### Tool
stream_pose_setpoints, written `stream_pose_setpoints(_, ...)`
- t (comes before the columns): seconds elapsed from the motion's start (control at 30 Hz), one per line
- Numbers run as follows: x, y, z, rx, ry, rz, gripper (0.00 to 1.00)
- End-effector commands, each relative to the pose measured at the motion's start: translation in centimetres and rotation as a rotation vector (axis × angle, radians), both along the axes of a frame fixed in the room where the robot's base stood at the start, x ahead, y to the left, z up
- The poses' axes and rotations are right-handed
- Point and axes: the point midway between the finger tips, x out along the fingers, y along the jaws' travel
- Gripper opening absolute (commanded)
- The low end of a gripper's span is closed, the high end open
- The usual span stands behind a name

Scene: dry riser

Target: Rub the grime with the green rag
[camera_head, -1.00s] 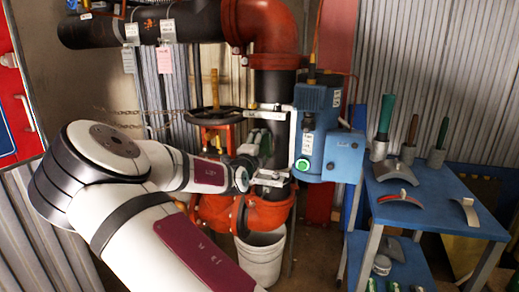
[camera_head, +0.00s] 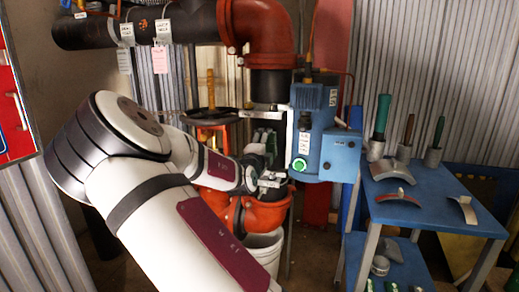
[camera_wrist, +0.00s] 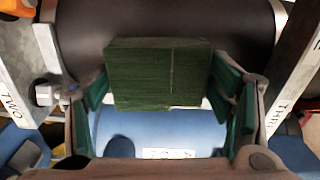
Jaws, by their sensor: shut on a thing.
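My gripper (camera_wrist: 160,92) has its green-padded fingers on either side of a folded green rag (camera_wrist: 158,74) and is shut on it. The rag lies in front of the dark pipe (camera_wrist: 85,40) in the wrist view; I cannot tell whether it touches the pipe. I cannot make out any grime; the rag covers part of the pipe surface.
Pale flat bars flank my gripper closely, one marked TWO (camera_wrist: 15,90), one THREE (camera_wrist: 295,75). A blue pump box (camera_head: 340,155) stands right of the pipe. A white bucket (camera_head: 265,250) stands below. A blue table (camera_head: 430,205) at the right holds several tools.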

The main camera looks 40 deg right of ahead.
Motion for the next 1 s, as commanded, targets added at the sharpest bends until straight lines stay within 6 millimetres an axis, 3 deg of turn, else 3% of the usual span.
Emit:
stream_pose_setpoints(0.2,-0.9,-0.7,-0.1,0.001,-0.001,0.0,0.52)
stream_pose_setpoints(0.47,-0.8,-0.9,-0.1,0.0,-0.002,0.001,0.52)
stream_pose_setpoints(1.0,2.5,1.3,0.1,-0.002,-0.002,0.004,0.49)
